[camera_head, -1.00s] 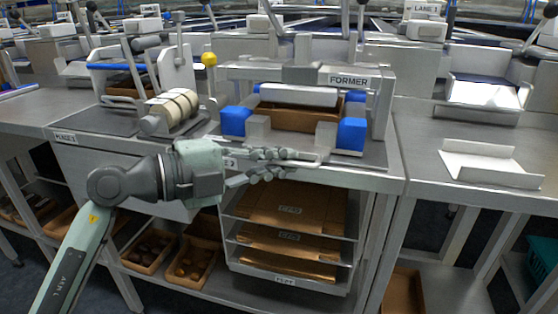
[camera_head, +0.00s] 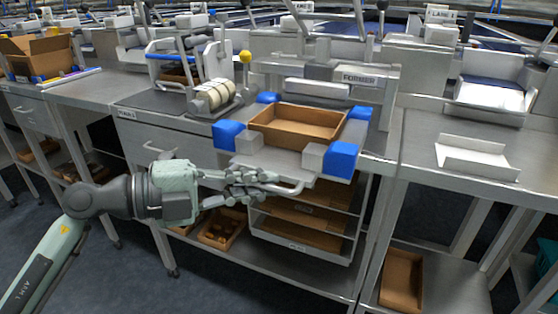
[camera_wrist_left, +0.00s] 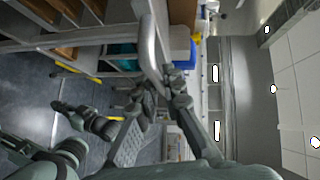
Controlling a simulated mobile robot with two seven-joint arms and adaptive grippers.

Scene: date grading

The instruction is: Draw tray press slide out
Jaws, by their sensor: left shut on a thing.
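The press slide (camera_head: 275,158) is a grey plate with blue corner blocks, drawn out in front of the press marked FORMER (camera_head: 367,77). A brown open tray (camera_head: 300,122) sits upright on it between the blocks and looks empty. The slide's pale bar handle (camera_head: 292,190) sticks out at its front. My left gripper (camera_head: 262,187) is shut on this handle; its fingers partly hide the bar. In the left wrist view the handle (camera_wrist_left: 150,45) runs down between my fingers (camera_wrist_left: 162,100). My right gripper is not seen.
A shelf rack with flat brown blanks (camera_head: 300,240) stands under the slide. A lever with a yellow knob (camera_head: 245,57) and a tape roll (camera_head: 213,95) are left of the press. A white angled tray (camera_head: 475,158) lies on the right bench. Open floor is at lower left.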

